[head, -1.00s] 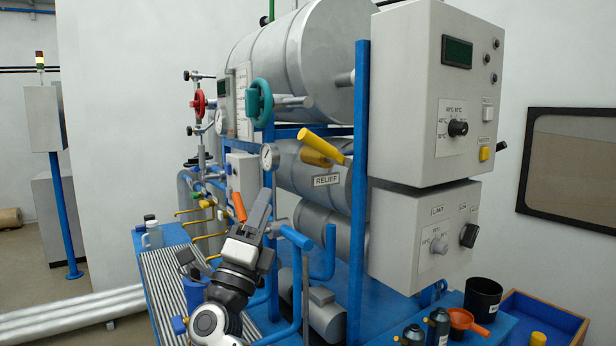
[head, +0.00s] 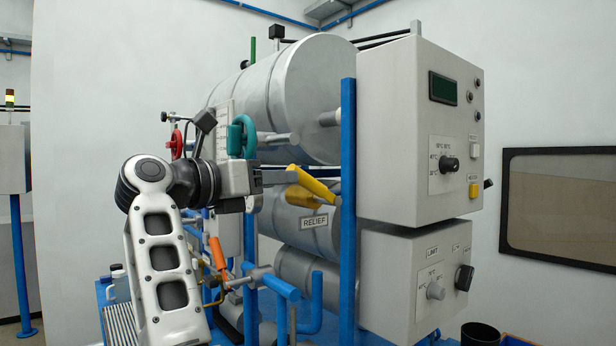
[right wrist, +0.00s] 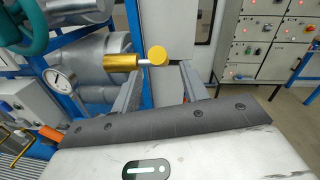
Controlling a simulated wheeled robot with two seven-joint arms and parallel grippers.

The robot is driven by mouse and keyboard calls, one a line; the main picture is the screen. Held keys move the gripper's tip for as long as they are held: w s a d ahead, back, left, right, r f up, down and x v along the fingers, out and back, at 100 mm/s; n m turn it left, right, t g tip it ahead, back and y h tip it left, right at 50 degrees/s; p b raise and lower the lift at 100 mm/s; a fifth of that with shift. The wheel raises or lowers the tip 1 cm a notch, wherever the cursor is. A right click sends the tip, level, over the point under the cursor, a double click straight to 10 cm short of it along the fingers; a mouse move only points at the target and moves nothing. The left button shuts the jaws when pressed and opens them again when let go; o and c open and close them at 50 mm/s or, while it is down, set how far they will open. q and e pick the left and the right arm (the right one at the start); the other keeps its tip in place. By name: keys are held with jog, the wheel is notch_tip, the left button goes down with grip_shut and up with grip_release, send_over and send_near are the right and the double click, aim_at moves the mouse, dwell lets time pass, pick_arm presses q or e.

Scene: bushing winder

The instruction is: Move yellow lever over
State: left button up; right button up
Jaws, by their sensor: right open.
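The yellow lever (head: 313,186) sits above the RELIEF label (head: 314,222) on the lower grey cylinder, sloping down to the right. My right gripper (head: 290,177) reaches across from the left at the lever's height, its fingers pointing right and overlapping the lever in the picture. In the right wrist view, the yellow lever (right wrist: 157,56) shows a round end between and just beyond the open fingertips (right wrist: 160,72), with a yellow cylindrical part to the left. No contact can be made out. My left gripper is not in view.
A blue post (head: 348,240) and grey control boxes (head: 405,130) stand right of the lever. A teal handwheel (head: 241,136) is close above my right gripper. An orange handle (head: 217,252) and blue pipes (head: 280,288) lie below. A pressure gauge (right wrist: 61,82) is left of the fingers.

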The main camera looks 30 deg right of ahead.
aim_at(309, 178)
jog(key=d, duration=0.2)
jog(key=w+d+p, duration=0.1)
jog(key=d, duration=0.5)
jog(key=shift+w+d+p, duration=0.2)
jog(key=shift+w+p, duration=0.05)
jog(key=shift+p, duration=0.05)
grip_shut()
